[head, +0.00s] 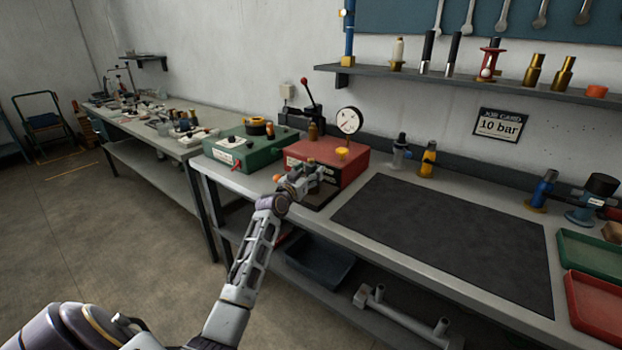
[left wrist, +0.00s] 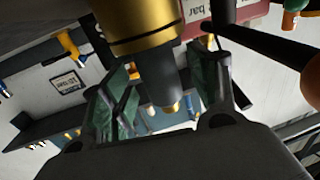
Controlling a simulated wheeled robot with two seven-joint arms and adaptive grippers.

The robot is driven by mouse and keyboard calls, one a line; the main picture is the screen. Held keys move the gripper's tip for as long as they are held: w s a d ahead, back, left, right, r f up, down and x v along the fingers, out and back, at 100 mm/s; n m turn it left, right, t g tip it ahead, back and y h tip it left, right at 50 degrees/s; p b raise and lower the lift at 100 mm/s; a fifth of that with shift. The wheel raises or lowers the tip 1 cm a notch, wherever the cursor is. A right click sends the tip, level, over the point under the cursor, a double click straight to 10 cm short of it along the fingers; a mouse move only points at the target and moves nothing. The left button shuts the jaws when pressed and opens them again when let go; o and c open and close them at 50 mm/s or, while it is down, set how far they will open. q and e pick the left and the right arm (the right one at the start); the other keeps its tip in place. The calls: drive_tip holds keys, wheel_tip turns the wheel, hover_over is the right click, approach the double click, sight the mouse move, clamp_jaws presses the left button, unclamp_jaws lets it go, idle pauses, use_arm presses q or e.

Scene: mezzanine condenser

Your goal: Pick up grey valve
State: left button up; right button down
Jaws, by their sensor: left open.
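In the left wrist view, a dark grey cylindrical piece (left wrist: 158,80) with a wide brass collar (left wrist: 140,22) and a small brass tip stands between my fingers. It looks like the grey valve. In the head view I cannot make it out apart from my gripper. My left gripper (head: 312,180) is at the front of the red box (head: 335,158). In the left wrist view its two green-padded fingers (left wrist: 165,100) are open, one on each side of the grey piece. I cannot tell whether either finger touches it. My right gripper is not in view.
A gauge (head: 349,121) and a black lever (head: 311,97) stand by the red box. A green box (head: 237,150) is at its left. A dark mat (head: 450,235) lies clear at right. Green (head: 590,256) and red (head: 597,305) trays are at the far right. A shelf (head: 450,80) holds several fittings.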

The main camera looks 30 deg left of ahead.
use_arm(q)
drive_tip(key=shift+w+a, duration=0.1)
drive_tip(key=shift+w, duration=0.75)
clamp_jaws()
drive_tip(key=shift+r, duration=0.1)
